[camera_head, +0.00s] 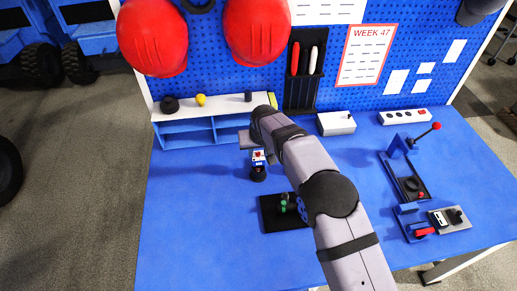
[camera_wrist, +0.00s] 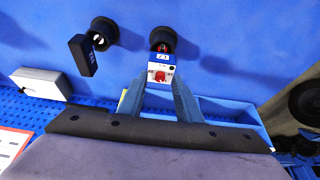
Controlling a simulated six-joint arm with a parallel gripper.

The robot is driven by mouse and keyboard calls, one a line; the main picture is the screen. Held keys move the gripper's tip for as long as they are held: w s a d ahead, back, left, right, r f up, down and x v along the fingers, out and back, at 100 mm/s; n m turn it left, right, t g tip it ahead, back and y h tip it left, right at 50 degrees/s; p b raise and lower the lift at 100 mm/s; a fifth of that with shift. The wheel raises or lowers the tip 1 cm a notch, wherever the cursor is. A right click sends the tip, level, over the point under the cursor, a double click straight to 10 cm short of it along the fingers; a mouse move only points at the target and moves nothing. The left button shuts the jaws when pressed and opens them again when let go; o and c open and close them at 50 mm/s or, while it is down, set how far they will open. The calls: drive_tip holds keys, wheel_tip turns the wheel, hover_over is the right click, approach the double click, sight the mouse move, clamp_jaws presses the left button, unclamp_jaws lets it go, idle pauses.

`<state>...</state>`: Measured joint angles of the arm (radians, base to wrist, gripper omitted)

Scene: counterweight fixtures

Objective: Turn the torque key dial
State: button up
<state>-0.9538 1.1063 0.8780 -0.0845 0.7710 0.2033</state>
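A small white block with a red dial-like mark (camera_wrist: 160,73) stands on a round black base (camera_wrist: 164,40) in the wrist view. It also shows in the head view (camera_head: 258,156), just below my wrist. I cannot tell for sure whether this is the torque key dial. My gripper (camera_wrist: 160,84) is open, with one grey finger on each side of the white block. I cannot tell whether either finger touches it. In the head view my arm hides most of the gripper. A second round black base with a black block (camera_wrist: 82,55) stands to the left in the wrist view.
A black plate with a green part (camera_head: 283,205) lies under my forearm. A blue shelf (camera_head: 188,134) stands behind my gripper to the left. A lever fixture (camera_head: 405,170) and a grey box (camera_head: 450,218) are at the right. The front left of the blue table is clear.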

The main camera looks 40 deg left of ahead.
drive_tip(key=shift+f, duration=0.1)
clamp_jaws()
drive_tip(key=shift+w+n, duration=0.1)
drive_tip(key=shift+n, duration=0.3)
drive_tip(key=n+b, duration=0.1)
drive_tip(key=n+g+b, duration=0.1)
drive_tip(key=n, duration=0.1)
drive_tip(key=shift+w+d+f+y, duration=0.1)
drive_tip(key=shift+w+y, duration=0.1)
drive_tip(key=shift+y, duration=0.2)
drive_tip(key=n+g, duration=0.1)
drive_tip(key=n, duration=0.1)
drive_tip(key=shift+w+n, duration=0.1)
drive_tip(key=shift+n, duration=0.3)
drive_tip(key=shift+n+g, duration=0.5)
drive_tip(key=shift+n, duration=0.4)
drive_tip(key=shift+n+p, duration=0.3)
drive_tip(key=shift+p, duration=0.05)
